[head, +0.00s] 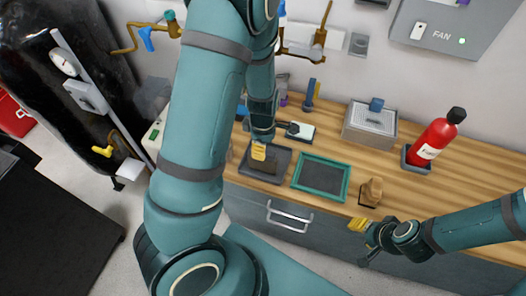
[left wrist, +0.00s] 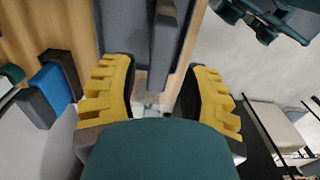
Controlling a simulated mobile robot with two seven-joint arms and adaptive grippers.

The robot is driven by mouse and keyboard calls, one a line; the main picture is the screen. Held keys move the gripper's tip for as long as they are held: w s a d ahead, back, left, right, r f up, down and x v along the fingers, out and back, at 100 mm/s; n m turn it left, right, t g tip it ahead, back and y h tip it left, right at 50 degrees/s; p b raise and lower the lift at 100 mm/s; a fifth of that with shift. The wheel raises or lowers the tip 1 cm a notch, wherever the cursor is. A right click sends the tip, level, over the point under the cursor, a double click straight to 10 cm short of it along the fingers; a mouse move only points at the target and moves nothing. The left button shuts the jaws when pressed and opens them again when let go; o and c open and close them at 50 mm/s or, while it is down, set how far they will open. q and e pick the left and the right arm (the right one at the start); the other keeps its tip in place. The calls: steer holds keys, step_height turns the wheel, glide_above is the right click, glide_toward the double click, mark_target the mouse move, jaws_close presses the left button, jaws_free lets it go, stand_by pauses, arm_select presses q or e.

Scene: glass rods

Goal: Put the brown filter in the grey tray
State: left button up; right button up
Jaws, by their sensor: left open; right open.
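A small brown piece (head: 372,190), which looks like the brown filter, stands at the counter's front edge, right of the green-rimmed tray. Its fine shape is too small to tell. The dark grey tray (head: 281,171) lies left of the green-rimmed tray. My left gripper (head: 258,152) is over the grey tray, open, and partly covers what is inside it. In the left wrist view the yellow fingers (left wrist: 155,95) stand wide apart, with nothing visibly held between them. My right gripper (head: 362,238) is open and empty, just below the brown piece, in front of the counter edge.
The green-rimmed tray (head: 321,177) lies between the grey tray and the brown piece. A grey box (head: 370,125) and a red extinguisher (head: 435,140) stand behind and right. A white-topped item (head: 300,131) is near my left gripper. The counter's right part is clear.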

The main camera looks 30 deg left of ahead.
arm_select(q)
step_height(320, 180, up, 5)
steer(key=shift+f+p, duration=0.15)
steer(key=shift+p, duration=0.4)
steer(key=s+d+f+m+t+h, duration=0.1)
steer(key=s+d+f+m+h, duration=0.1)
steer(key=d+f+m, duration=0.3)
steer(key=s+d+f+m+t+h, duration=0.1)
steer(key=s+d+f+m, duration=0.3)
steer(key=d+m, duration=0.6)
steer(key=f+m, duration=0.1)
steer(key=m, duration=0.2)
steer(key=shift+d+m+h, duration=0.4)
